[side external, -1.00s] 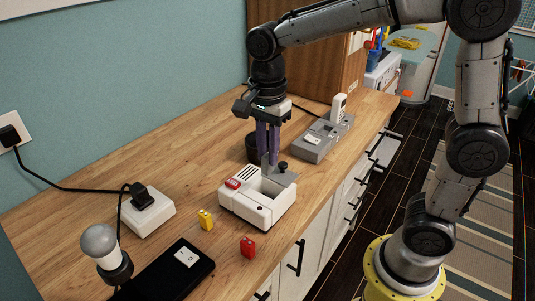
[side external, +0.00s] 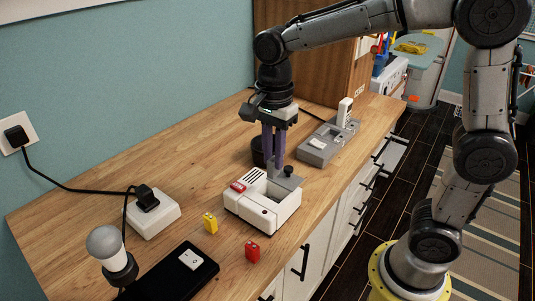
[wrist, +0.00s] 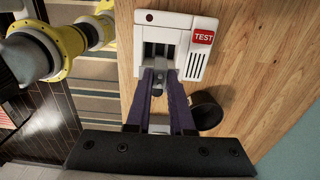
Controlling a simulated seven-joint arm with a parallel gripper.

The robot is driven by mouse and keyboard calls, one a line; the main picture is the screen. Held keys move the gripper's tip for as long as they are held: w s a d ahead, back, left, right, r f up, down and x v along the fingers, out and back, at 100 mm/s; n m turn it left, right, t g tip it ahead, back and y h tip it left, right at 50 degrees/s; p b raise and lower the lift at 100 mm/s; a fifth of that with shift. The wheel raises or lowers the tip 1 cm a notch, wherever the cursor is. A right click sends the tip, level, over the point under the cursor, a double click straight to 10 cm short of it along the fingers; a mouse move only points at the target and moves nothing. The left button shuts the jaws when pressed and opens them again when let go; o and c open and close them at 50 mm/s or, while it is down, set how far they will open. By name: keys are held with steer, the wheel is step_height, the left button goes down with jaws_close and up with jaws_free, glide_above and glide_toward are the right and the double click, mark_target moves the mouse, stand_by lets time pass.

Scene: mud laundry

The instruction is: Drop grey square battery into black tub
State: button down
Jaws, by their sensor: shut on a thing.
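My gripper (wrist: 160,76) points down at the open slot of a white battery tester (side external: 262,213) with a red label. It is shut on a small grey thing at its fingertips, apparently the grey square battery, though the fingers mostly hide it. The gripper (side external: 273,163) shows beside a grey plate (side external: 284,183) with a black knob, at the tester's far end. The black tub (wrist: 206,107) stands on the worktop just right of the fingers in the wrist view. In the side view the tub (side external: 257,151) is partly hidden behind them.
A yellow block (side external: 210,223) and a red block (side external: 252,251) stand in front of the tester. A grey device (side external: 320,148) with a white upright part is behind it. A bulb (side external: 105,243), a black pad (side external: 165,281) and a white socket box (side external: 153,215) are at left.

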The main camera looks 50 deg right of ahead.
steer(key=shift+r, duration=0.1)
steer(key=w+d+r+n, duration=0.1)
steer(key=w+d+r, duration=0.1)
steer(key=w+d, duration=0.85)
steer(key=shift+m, duration=0.6)
steer(key=shift+w+d+f, duration=0.35)
steer(key=shift+d+f, duration=0.65)
steer(key=shift+f, duration=0.4)
steer(key=shift+w+d+f, duration=0.4)
steer(key=shift+d+f, duration=0.65)
steer(key=shift+f, duration=0.3)
steer(key=shift+w+d+f, duration=0.35)
steer(key=shift+d+f, duration=0.65)
steer(key=shift+f, duration=0.4)
steer(key=c, duration=0.7)
jaws_free()
steer(key=shift+r, duration=0.15)
